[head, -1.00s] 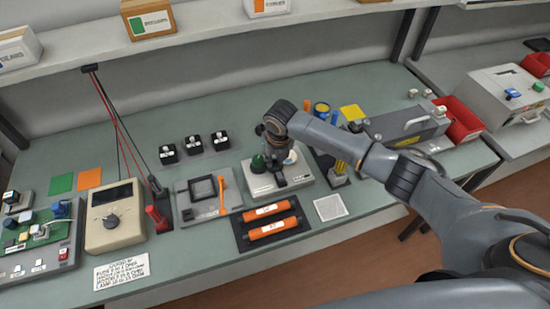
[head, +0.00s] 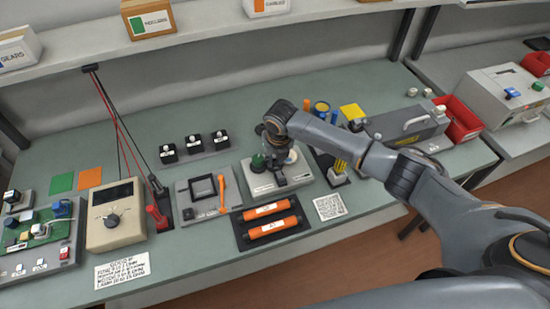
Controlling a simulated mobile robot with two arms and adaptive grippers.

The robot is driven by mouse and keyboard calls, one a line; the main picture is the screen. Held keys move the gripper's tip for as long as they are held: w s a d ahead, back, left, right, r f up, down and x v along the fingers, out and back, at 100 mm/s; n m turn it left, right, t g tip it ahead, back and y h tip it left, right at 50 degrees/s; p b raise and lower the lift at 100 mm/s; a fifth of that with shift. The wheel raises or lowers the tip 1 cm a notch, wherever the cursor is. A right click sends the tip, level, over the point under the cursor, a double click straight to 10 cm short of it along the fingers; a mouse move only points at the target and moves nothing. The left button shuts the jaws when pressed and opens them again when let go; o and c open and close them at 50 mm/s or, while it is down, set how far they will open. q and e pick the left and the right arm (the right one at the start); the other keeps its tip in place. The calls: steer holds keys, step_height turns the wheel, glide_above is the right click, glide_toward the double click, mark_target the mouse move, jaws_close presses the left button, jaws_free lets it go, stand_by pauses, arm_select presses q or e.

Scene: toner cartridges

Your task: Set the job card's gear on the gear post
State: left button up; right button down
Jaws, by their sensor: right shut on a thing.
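My right gripper (head: 275,157) points down over a light grey unit (head: 268,188) in the middle of the bench. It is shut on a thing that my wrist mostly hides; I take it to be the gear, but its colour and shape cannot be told. The gear post is not clearly visible, and I cannot tell whether the held thing touches it. A dark green round part (head: 258,162) shows just left of the gripper, and a pale round part (head: 291,157) just right. A printed white card (head: 330,206) lies right of the unit. My left gripper is not in view.
A dark tray with orange rollers (head: 268,220) lies in front of the unit. A grey frame fixture (head: 201,198) and a beige meter (head: 116,216) stand to the left. Black blocks (head: 194,144) stand behind. A grey case (head: 408,128) and a red bin (head: 459,121) are at right.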

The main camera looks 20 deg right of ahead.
steer(key=shift+f, duration=0.15)
steer(key=c, duration=1.1)
jaws_free()
steer(key=shift+c, duration=0.2)
steer(key=shift+r, duration=0.4)
step_height(320, 180, up, 11)
steer(key=s, duration=0.2)
steer(key=shift+s+d, duration=0.15)
steer(key=shift+s, duration=0.05)
